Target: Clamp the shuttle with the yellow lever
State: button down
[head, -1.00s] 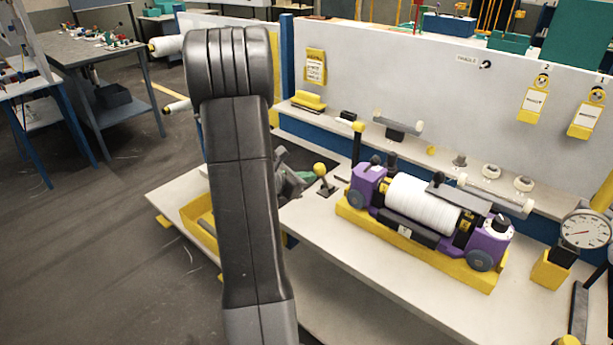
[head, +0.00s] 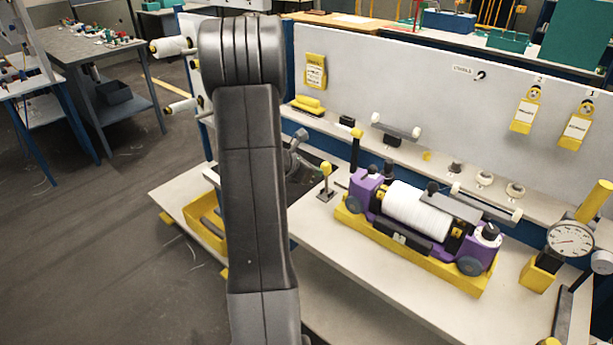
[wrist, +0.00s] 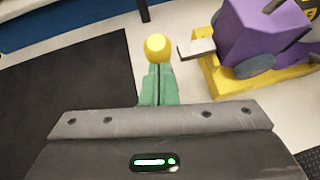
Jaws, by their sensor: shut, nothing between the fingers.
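The purple shuttle (head: 367,188) with its white thread roll (head: 416,210) sits in a yellow cradle (head: 410,258) on the bench. The yellow-knobbed lever (head: 326,169) stands nearly upright on a small base left of the cradle. In the wrist view its round yellow knob (wrist: 157,47) is just beyond my fingertips. My gripper (wrist: 158,72) has green fingers, shut together and empty. I cannot tell whether they touch the knob. A pale plate (wrist: 197,48) juts from the cradle towards the lever. In the head view my arm hides most of the gripper.
A black post with a yellow top (head: 356,134) stands behind the shuttle's left end. A dial gauge (head: 571,239) is at the right. A yellow bin (head: 205,215) is left of my arm. The bench front (head: 345,255) is clear.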

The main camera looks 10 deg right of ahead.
jog(key=shift+w+d+r+p, duration=0.3)
jog(key=shift+w+d+p, duration=0.1)
jog(key=shift+d, duration=0.1)
jog(key=shift+w+d+r+p, duration=0.25)
jog(key=shift+w+d+p, duration=0.1)
jog(key=shift+d, duration=0.15)
jog(key=shift+w+d+r+g+y+p, duration=0.2)
jog(key=shift+w+d+g+y+p, duration=0.25)
jog(key=shift+y+p, duration=0.1)
jog(key=shift+w+d+f+p, duration=0.1)
jog(key=shift+w+d+p, duration=0.2)
jog(key=shift+d, duration=0.2)
jog(key=shift+w+d, duration=0.7)
jog(key=shift+d, duration=0.15)
jog(key=s+a+r, duration=0.2)
jog(key=a+r, duration=0.4)
jog(key=r, duration=0.5)
jog(key=shift+s+a+p, duration=0.25)
jog(key=shift+a+p, duration=0.15)
